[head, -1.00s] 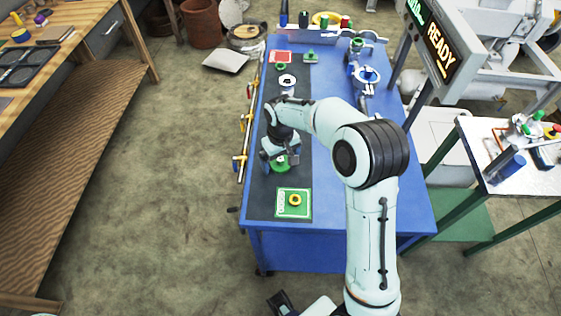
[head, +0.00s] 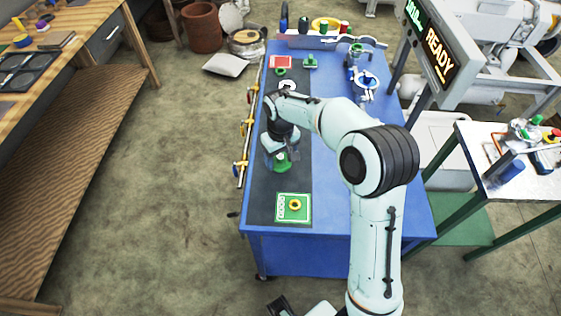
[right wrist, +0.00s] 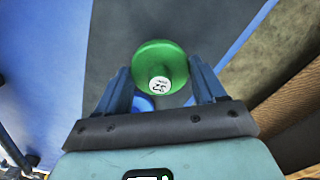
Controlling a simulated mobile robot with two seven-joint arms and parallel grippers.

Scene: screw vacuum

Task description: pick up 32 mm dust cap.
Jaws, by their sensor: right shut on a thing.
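The green round dust cap (right wrist: 160,68) has a white label that reads 32, turned in the right wrist view. It sits between the two blue fingers of my right gripper (right wrist: 164,84), which is shut on it. In the head view the right gripper (head: 281,158) is over the dark mat, and the green cap (head: 281,167) shows below it, partly hidden by the hand. I cannot tell its exact height above the mat. My left gripper is not clearly seen.
The blue table (head: 350,215) carries the dark mat (head: 262,205). A red plate (head: 280,62) and a green part (head: 310,62) lie farther back. Metal clamps (head: 366,80) lie at right.

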